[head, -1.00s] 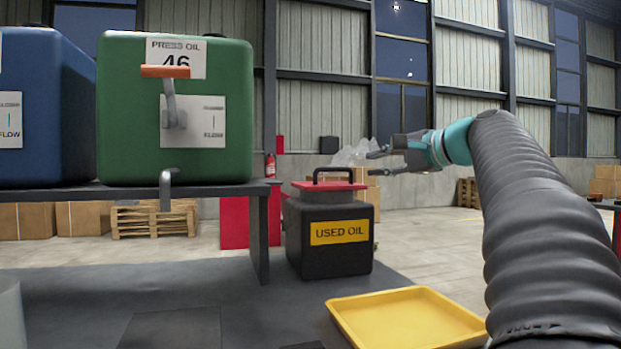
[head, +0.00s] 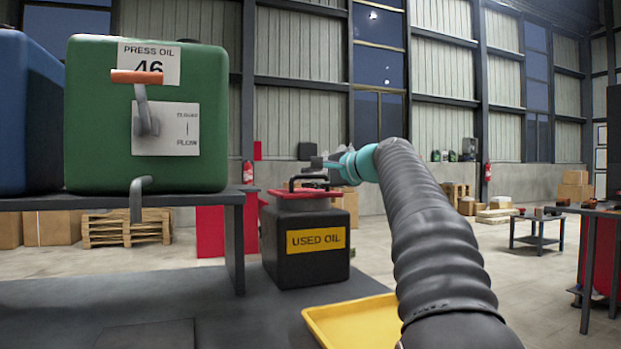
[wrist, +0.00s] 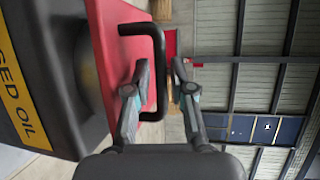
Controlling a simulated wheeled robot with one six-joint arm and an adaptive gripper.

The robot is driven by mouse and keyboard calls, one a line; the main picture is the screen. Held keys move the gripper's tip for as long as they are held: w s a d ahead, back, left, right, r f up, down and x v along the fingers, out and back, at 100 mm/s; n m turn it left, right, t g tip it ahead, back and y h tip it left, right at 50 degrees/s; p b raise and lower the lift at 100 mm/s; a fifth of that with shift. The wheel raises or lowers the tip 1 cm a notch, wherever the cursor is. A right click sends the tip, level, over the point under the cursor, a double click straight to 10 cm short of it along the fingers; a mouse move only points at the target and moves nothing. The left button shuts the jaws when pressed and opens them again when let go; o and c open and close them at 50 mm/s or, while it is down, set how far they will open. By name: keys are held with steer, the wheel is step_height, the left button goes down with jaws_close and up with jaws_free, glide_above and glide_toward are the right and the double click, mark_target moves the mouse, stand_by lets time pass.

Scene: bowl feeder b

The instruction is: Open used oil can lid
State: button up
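The black used oil can (head: 280,262) with a yellow "USED OIL" label (head: 316,240) stands on the dark platform. Its red lid (head: 290,193) lies flat on top and looks closed. The lid's black handle (wrist: 158,62) rises from the red lid (wrist: 125,60) in the wrist view. My gripper (wrist: 160,75) is open, with one finger on each side of the handle bar. Gaps show between the bar and both fingers, so it is not clamped. In the head view my gripper (head: 320,170) is at the handle, and its fingertips are small and hard to make out.
A yellow tray (head: 322,318) lies in front of the can, below my arm. A green press oil tank (head: 90,120) with an orange-handled lever (head: 137,77) and a blue tank (head: 35,110) stand on a shelf (head: 60,202) to the left.

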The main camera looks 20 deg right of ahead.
steer(key=shift+w+a, duration=0.1)
steer(key=shift+w, duration=0.15)
jaws_close()
